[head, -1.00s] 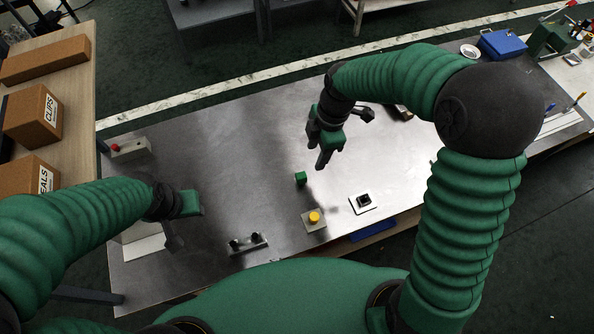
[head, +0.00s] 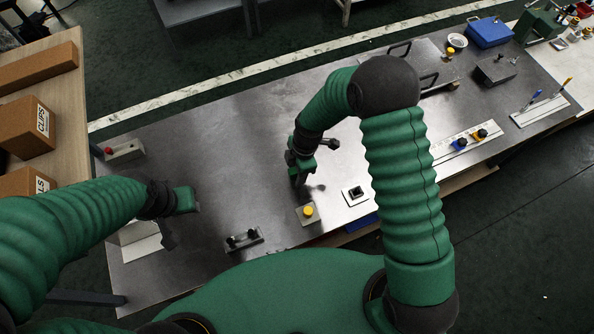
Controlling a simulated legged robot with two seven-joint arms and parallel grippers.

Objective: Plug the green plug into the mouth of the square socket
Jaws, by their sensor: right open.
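The square socket (head: 355,194) is a white plate with a dark square mouth, lying on the metal bench top right of my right gripper. My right gripper (head: 300,182) is open and points down, low over the bench. The green plug, a small green block in the earlier picture, cannot be made out now; the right gripper covers that spot. Whether the fingers are around or touching it cannot be told. My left gripper (head: 178,222) hangs over the left part of the bench, away from the socket; its jaw opening is unclear.
A grey box with a yellow button (head: 308,211) stands close in front of the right gripper. A grey bracket with black knobs (head: 243,240) lies at the near edge. A box with a red button (head: 122,151) stands at the back left. The bench middle is clear.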

